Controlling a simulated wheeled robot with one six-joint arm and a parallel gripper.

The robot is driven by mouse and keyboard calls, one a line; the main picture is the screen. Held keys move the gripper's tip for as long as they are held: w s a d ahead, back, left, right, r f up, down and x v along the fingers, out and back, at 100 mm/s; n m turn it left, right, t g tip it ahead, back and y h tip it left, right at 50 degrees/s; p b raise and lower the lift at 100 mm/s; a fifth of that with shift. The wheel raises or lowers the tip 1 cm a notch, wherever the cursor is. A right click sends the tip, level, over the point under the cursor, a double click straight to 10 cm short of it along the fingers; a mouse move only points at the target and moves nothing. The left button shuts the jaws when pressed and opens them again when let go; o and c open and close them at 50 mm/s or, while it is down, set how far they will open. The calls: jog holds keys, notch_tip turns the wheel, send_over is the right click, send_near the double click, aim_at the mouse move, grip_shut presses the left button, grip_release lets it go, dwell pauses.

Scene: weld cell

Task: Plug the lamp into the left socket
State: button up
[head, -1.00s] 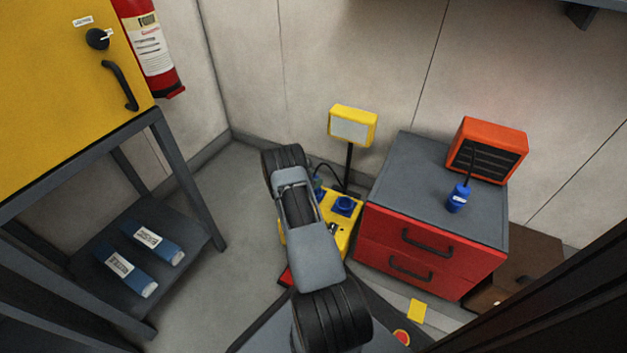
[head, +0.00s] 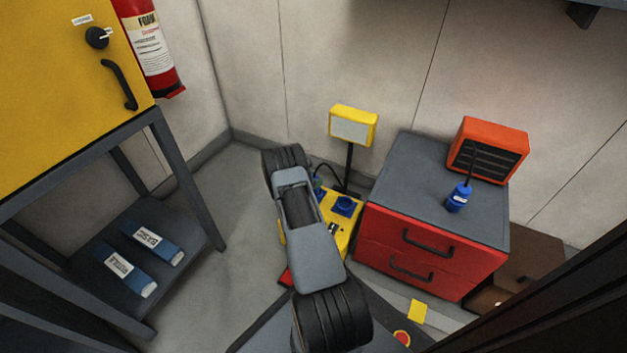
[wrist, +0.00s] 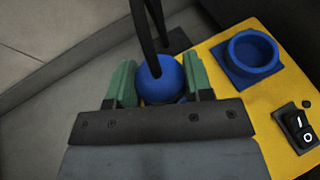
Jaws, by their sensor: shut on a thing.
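The lamp (head: 352,127) has a yellow head on a dark post and stands behind the yellow socket box (head: 327,242). My gripper (wrist: 160,80) has green fingers, shut on the lamp's blue plug (wrist: 162,78), with the dark cable rising from its top. The plug is at the left side of the box, where the left socket is hidden under plug and gripper. I cannot tell whether the plug is seated. The right socket (wrist: 253,54) is an empty blue round cup; it also shows in the head view (head: 346,206). My arm covers most of the gripper in the head view.
A black rocker switch (wrist: 298,126) is on the box. A dark shelf (head: 190,238) with blue packets is left; floor lies between.

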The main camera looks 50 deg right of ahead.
jog(key=shift+f+b, duration=0.3)
jog(key=shift+f, duration=0.3)
jog(key=o, duration=0.8)
jog(key=shift+c, duration=0.2)
jog(key=p+v, duration=0.4)
jog(key=v, duration=0.7)
jog(key=shift+p, duration=0.3)
